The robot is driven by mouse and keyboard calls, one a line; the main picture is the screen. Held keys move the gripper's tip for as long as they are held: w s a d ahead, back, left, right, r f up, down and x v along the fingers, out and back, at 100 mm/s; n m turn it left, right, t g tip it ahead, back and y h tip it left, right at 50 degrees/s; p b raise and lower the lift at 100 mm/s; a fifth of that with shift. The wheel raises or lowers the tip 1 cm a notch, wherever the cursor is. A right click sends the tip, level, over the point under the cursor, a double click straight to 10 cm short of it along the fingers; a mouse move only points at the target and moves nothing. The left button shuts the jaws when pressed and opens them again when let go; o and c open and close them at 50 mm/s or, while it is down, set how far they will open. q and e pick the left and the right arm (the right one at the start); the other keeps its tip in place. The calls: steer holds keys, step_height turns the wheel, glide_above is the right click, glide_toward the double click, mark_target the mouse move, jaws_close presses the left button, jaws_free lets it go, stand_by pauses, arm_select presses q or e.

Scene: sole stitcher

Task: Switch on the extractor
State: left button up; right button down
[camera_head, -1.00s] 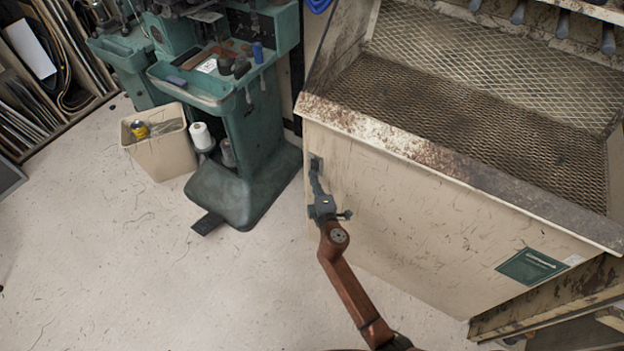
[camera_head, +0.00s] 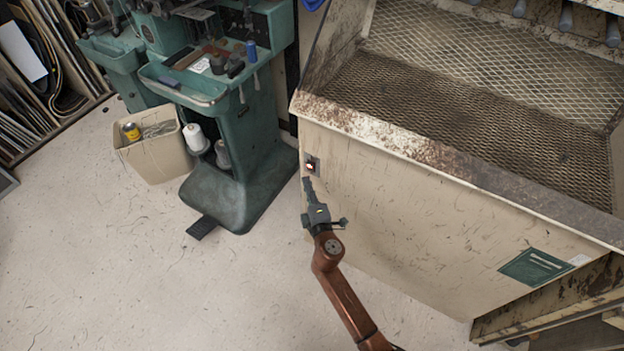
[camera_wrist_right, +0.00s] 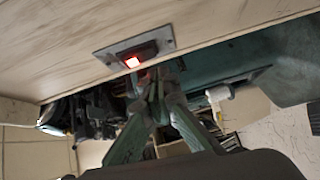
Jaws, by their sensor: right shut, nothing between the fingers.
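The extractor (camera_head: 420,220) is a cream, worn cabinet with a mesh-lined bay on top. Its switch (camera_head: 311,166) sits on a small grey plate near the upper left of the front panel and glows red. The lit switch also shows in the right wrist view (camera_wrist_right: 133,62). My right gripper (camera_head: 308,182) is shut and empty, with its tips just below the switch plate in the head view. In the right wrist view its fingertips (camera_wrist_right: 158,78) are close to the switch; I cannot tell whether they touch it. My left gripper is not in view.
A green stitching machine (camera_head: 240,130) stands to the left, with a foot pedal (camera_head: 203,228) on the floor. A cream bin (camera_head: 155,150) stands beside it. The pale floor (camera_head: 150,280) at the front left is clear.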

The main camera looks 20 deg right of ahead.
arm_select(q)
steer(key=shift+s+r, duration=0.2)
arm_select(e)
steer(key=s+a+f, duration=0.1)
steer(key=s+a, duration=0.1)
steer(key=s, duration=0.8)
steer(key=shift+s, duration=0.4)
steer(key=shift+a, duration=0.1)
